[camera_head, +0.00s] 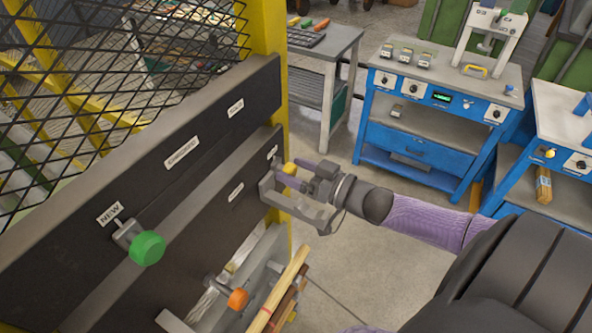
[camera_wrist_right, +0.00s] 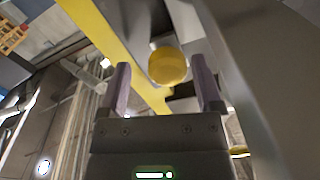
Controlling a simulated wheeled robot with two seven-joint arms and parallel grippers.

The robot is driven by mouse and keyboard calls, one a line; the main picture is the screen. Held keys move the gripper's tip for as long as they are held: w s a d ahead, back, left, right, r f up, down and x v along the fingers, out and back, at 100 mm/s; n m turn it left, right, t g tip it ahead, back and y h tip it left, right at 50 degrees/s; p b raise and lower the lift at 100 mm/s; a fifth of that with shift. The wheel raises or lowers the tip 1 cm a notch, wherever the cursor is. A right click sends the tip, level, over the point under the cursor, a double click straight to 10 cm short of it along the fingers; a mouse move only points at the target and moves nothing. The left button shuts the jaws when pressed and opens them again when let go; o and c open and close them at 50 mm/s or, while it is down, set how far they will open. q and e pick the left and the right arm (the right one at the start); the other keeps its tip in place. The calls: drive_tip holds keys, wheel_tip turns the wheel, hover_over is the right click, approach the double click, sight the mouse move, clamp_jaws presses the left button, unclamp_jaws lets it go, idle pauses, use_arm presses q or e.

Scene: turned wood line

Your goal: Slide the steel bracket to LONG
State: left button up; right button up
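In the right wrist view the yellow knob (camera_wrist_right: 168,66) lies between the two purple fingertips (camera_wrist_right: 161,82), with gaps on both sides. The right gripper is open. Two small labels, one mid-board (camera_head: 236,191) and one near the right end (camera_head: 272,152), are too small to read. My left gripper is not in view.
A green knob (camera_head: 148,248) sits under the NEW label (camera_head: 110,213) on the upper board. An orange knob (camera_head: 237,298) and wooden sticks (camera_head: 278,300) are below. A yellow post (camera_head: 268,40) stands behind. Blue workbenches (camera_head: 425,152) stand across open floor.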

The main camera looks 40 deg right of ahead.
drive_tip(key=shift+a, duration=0.1)
drive_tip(key=p+v, duration=0.1)
drive_tip(key=v, duration=0.9)
idle(0.3)
